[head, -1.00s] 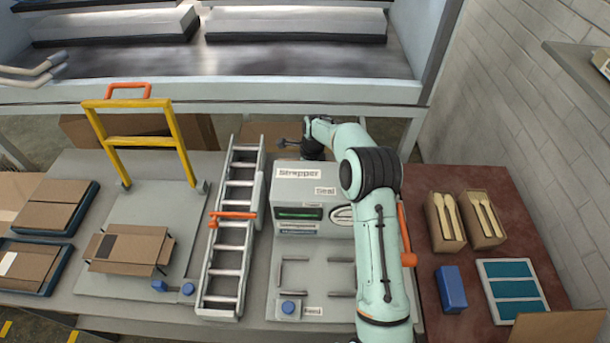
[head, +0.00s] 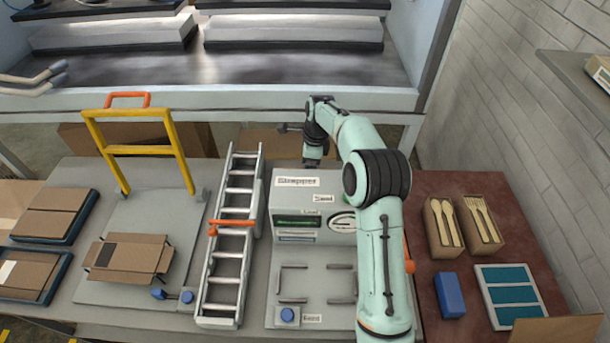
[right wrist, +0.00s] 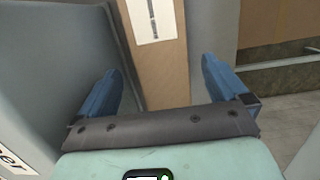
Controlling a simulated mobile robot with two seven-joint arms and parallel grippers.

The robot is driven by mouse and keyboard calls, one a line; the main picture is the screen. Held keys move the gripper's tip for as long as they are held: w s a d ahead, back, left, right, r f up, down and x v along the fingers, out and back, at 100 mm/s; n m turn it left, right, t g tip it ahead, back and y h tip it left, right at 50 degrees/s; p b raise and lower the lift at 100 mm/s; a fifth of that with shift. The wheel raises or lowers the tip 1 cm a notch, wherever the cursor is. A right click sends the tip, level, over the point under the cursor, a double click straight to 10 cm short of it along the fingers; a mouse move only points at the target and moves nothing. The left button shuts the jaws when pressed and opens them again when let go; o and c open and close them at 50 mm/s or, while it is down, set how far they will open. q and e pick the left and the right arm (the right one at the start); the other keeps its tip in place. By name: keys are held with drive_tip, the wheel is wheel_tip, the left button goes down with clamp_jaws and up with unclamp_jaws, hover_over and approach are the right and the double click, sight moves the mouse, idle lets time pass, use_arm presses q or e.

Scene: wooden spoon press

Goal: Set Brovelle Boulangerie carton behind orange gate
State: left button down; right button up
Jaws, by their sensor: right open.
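In the head view my right gripper (head: 313,160) is behind the strapper, pointing down, its fingers mostly hidden. In the right wrist view the right gripper (right wrist: 162,90) is open, with blue fingers apart. A tall brown carton face with a white printed label (right wrist: 154,18) shows beyond and between the fingers, not held; its print is too small to read. It stands beside a grey wall, likely the strapper's side. An orange gate bar (head: 232,222) crosses the roller track (head: 230,258) left of the strapper. No readable Brovelle Boulangerie name shows. My left gripper is not in view.
The strapper (head: 300,205) stands in the middle. An open brown carton (head: 128,256) lies on the left plate below a yellow frame (head: 140,150). Flat cartons (head: 50,212) sit in trays at far left. Cutlery boxes (head: 444,224) and a blue block (head: 449,295) are at right.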

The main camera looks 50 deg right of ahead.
drive_tip(key=r, duration=0.3)
drive_tip(key=shift+s+d+r, duration=0.15)
drive_tip(key=shift+s+d, duration=0.1)
drive_tip(key=shift+s+d+r+t+y+p, duration=0.7)
drive_tip(key=shift+s+r+t+p, duration=0.1)
drive_tip(key=shift+s+p, duration=0.2)
drive_tip(key=shift+f, duration=0.15)
drive_tip(key=shift+t, duration=0.3)
drive_tip(key=x, duration=0.7)
drive_tip(key=shift+s+b, duration=0.1)
drive_tip(key=shift+b, duration=0.2)
drive_tip(key=shift+x, duration=3.15)
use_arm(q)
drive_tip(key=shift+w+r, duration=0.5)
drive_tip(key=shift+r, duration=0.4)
use_arm(e)
drive_tip(key=shift+c, duration=0.3)
drive_tip(key=c, duration=1.2)
